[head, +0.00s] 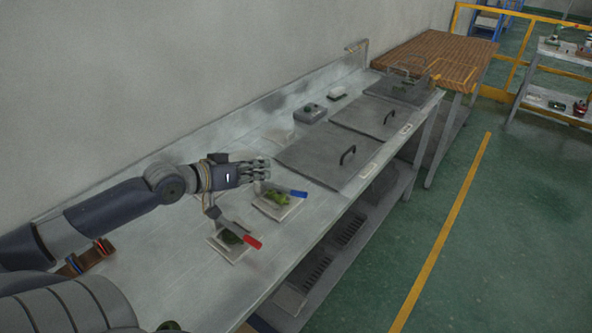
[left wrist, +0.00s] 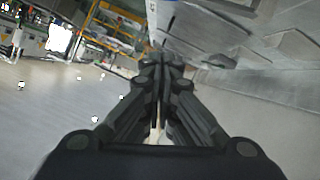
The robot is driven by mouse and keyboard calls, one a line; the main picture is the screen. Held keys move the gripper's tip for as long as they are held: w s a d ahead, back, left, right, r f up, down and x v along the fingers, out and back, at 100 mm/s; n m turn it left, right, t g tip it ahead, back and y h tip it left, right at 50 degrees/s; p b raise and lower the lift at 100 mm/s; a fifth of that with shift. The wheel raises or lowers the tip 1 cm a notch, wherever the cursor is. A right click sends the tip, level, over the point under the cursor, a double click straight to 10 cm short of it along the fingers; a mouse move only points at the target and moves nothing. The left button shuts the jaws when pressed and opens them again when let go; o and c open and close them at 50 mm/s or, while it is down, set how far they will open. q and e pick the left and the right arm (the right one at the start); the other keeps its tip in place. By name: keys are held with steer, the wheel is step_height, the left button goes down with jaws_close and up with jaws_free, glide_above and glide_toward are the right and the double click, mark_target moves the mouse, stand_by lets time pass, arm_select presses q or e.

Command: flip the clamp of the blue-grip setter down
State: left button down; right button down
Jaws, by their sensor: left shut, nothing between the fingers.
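The blue-grip setter (head: 298,193) stands on the metal bench, on a pale square plate with green pieces on it. Its handle lies low over the plate, the blue grip pointing right. My left gripper (head: 266,168) is just behind and above it, at the inner end of the handle; whether they touch I cannot tell. The gripper is shut with nothing in it, and its closed fingers fill the middle of the left wrist view (left wrist: 161,85). The clamp's hinge end is partly hidden by the gripper. My right gripper is not in view.
A red-grip setter (head: 252,241) on a similar plate is nearer, below my left forearm. Grey lids with black handles (head: 347,155) cover the bench to the right. A small grey box (head: 310,113) stands behind. A wooden table (head: 440,58) is beyond.

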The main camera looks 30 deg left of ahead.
arm_select(q)
glide_above(291, 194)
steer(key=f, duration=0.3)
steer(key=shift+w+a+f, duration=0.35)
steer(key=shift+w+a, duration=0.05)
steer(key=shift+s+d+f+p, duration=0.2)
steer(key=shift+f+p, duration=0.1)
steer(key=shift+f, duration=0.35)
steer(key=shift+s+d+f+p, duration=0.2)
steer(key=shift+f+p, duration=0.05)
steer(key=shift+f, duration=0.35)
steer(key=shift+s+d+f, duration=0.2)
steer(key=shift+d+f, duration=0.05)
steer(key=shift+f, duration=0.45)
steer(key=shift+f, duration=0.1)
